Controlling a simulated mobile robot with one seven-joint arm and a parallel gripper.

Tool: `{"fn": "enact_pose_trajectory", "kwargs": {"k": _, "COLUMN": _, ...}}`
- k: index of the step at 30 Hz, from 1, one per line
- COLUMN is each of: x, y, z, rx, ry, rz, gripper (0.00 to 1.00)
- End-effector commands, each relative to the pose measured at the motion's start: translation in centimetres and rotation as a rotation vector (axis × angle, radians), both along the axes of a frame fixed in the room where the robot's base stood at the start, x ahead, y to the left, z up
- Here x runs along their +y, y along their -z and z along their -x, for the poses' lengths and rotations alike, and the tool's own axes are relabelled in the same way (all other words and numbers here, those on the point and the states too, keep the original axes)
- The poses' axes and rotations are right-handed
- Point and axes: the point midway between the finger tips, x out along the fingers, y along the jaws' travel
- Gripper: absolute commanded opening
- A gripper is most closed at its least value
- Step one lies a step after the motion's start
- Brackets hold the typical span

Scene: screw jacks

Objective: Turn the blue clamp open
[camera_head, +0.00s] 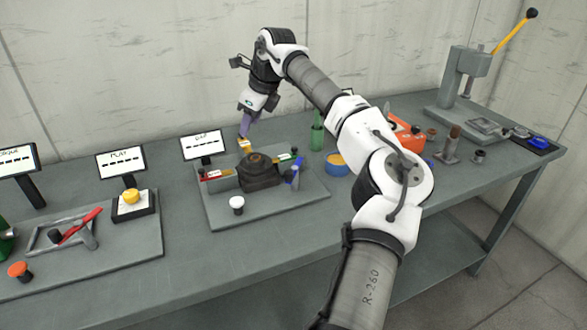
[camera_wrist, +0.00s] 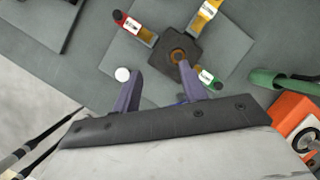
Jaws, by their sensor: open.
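The blue clamp (camera_head: 293,174) stands at the front right of a dark block (camera_head: 260,171) on a grey base plate (camera_head: 218,220). In the wrist view it is almost wholly hidden behind my right finger. The block also carries a red clamp (camera_head: 216,174), a yellow clamp (camera_head: 244,145) and a green clamp (camera_head: 286,157). My gripper (camera_head: 244,131) is open and empty, pointing down above the back of the plate, apart from the blue clamp. In the wrist view my gripper (camera_wrist: 160,68) shows two purple fingers spread, the right one overlapping the dark block (camera_wrist: 160,41).
A white knob (camera_head: 237,204) stands at the plate's front left. A labelled sign (camera_head: 203,145) stands behind the plate. A green bottle (camera_head: 317,135), a blue-and-yellow round part (camera_head: 337,164) and an orange box (camera_head: 408,138) stand to the right. The bench in front of the plate is clear.

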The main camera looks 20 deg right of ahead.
Motion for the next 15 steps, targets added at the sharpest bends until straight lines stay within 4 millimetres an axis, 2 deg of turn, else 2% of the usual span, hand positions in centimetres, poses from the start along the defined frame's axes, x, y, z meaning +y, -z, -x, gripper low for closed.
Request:
{"fn": "enact_pose_trajectory", "kwargs": {"k": 1, "x": -1.4, "y": -0.3, "z": 1.7, "rx": 0.073, "ry": 0.037, "rz": 0.049, "gripper": 0.43}}
{"fn": "enact_pose_trajectory", "kwargs": {"k": 3, "x": -3.1, "y": -0.9, "z": 4.0, "rx": 0.171, "ry": 0.087, "rz": 0.105, "gripper": 0.43}}
{"fn": "enact_pose_trajectory", "kwargs": {"k": 6, "x": -4.8, "y": -1.7, "z": 6.4, "rx": 0.274, "ry": 0.146, "rz": 0.166, "gripper": 0.43}}
{"fn": "enact_pose_trajectory", "kwargs": {"k": 11, "x": -5.9, "y": -2.3, "z": 8.3, "rx": 0.35, "ry": 0.191, "rz": 0.208, "gripper": 0.43}}
{"fn": "enact_pose_trajectory", "kwargs": {"k": 15, "x": -6.0, "y": -1.2, "z": 8.5, "rx": 0.359, "ry": 0.193, "rz": 0.212, "gripper": 0.43}}
